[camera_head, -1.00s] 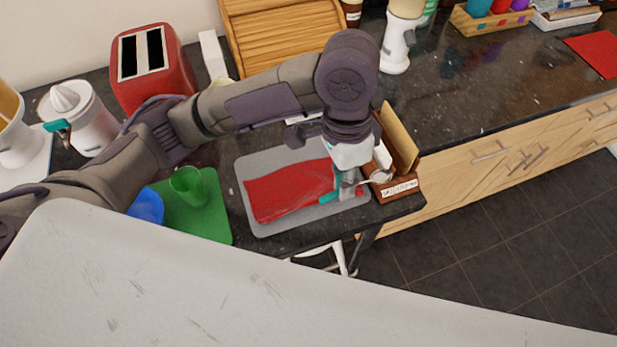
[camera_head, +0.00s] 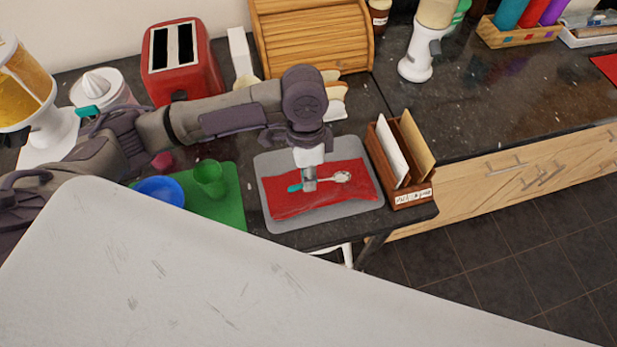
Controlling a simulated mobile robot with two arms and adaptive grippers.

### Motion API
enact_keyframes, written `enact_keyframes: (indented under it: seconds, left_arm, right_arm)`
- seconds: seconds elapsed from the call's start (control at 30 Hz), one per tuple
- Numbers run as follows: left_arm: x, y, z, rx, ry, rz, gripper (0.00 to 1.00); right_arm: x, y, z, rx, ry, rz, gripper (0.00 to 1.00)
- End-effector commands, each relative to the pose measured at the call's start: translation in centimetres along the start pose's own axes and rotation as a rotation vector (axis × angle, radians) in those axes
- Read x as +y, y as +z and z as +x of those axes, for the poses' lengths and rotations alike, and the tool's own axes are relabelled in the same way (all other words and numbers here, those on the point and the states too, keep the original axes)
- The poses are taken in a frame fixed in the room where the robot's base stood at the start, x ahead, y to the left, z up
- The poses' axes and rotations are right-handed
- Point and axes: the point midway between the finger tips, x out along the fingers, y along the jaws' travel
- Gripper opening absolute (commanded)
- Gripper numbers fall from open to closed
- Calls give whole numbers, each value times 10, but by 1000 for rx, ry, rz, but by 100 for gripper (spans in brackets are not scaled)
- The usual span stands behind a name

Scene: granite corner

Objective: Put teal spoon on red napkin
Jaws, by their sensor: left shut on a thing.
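The teal spoon (camera_head: 342,177) has a teal handle and a silver bowl that points right. It lies across the view over the red napkin (camera_head: 290,205). The red napkin is spread on a grey mat (camera_head: 276,162) near the counter's front edge. My left gripper (camera_head: 309,186) points down over the napkin and is shut on the spoon's handle. I cannot tell whether the spoon touches the napkin. My right gripper is not in view.
A wooden letter holder (camera_head: 411,197) stands right of the mat. A green mat (camera_head: 228,208) with a green cup (camera_head: 210,178) and a blue bowl (camera_head: 162,190) is on the left. A red toaster (camera_head: 181,62) and a wooden bread box (camera_head: 312,38) stand behind.

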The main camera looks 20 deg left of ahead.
Motion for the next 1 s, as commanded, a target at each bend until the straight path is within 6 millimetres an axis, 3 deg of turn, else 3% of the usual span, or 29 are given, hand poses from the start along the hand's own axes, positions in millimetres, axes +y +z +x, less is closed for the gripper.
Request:
enact_keyframes:
  seconds: [0.13, 0.47, 0.5, 0.63, 1.0]
  left_arm:
    - [-3, 0, 16, -1, 1, 0, 0]
    - [-3, 0, 19, 0, 0, -1, 0]
    - [-4, 0, 19, 1, 0, -1, 14]
    - [-4, 0, 19, 0, 0, -1, 34]
    - [-3, 0, 16, 0, -2, -1, 34]
  right_arm:
    - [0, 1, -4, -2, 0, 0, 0]
    - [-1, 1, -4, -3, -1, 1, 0]
    - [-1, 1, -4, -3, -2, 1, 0]
    - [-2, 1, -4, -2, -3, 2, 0]
    - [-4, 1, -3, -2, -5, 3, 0]
